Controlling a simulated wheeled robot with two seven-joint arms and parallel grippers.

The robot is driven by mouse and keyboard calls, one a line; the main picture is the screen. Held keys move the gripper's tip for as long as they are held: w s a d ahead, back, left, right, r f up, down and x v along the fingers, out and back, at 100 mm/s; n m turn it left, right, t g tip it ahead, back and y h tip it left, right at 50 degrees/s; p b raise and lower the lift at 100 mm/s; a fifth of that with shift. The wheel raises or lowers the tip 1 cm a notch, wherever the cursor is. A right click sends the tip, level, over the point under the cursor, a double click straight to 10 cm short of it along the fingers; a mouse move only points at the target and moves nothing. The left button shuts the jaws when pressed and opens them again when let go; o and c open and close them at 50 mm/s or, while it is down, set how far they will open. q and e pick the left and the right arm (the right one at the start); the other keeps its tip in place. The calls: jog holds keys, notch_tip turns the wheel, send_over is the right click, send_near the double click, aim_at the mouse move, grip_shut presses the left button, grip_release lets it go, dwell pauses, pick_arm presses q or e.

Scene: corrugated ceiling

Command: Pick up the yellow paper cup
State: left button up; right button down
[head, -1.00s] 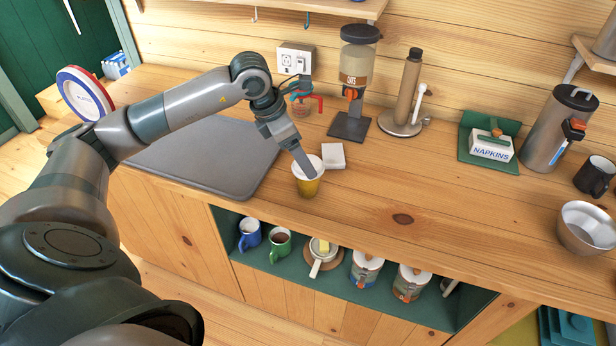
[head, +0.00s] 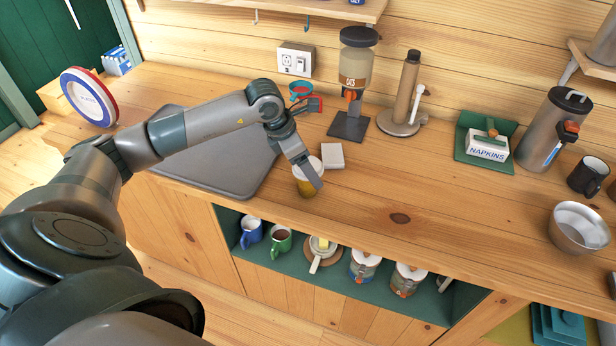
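The yellow paper cup (head: 305,188) with a white rim stands upright on the wooden counter (head: 370,222), near its front edge. My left gripper (head: 312,182) reaches down at the cup, and a grey finger crosses in front of the cup's right side. The other finger is not clearly visible, so I cannot tell whether the gripper is open or shut, or whether it touches the cup. My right gripper is not in view.
A white block (head: 332,156) sits just behind the cup. A grey mat (head: 215,165) lies to the left. A dispenser (head: 354,85) and a paper-towel stand (head: 405,95) stand behind. A shelf below holds mugs (head: 280,243).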

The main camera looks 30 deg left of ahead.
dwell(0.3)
pick_arm(q)
jog(key=c, duration=1.2)
jog(key=shift+r, duration=0.1)
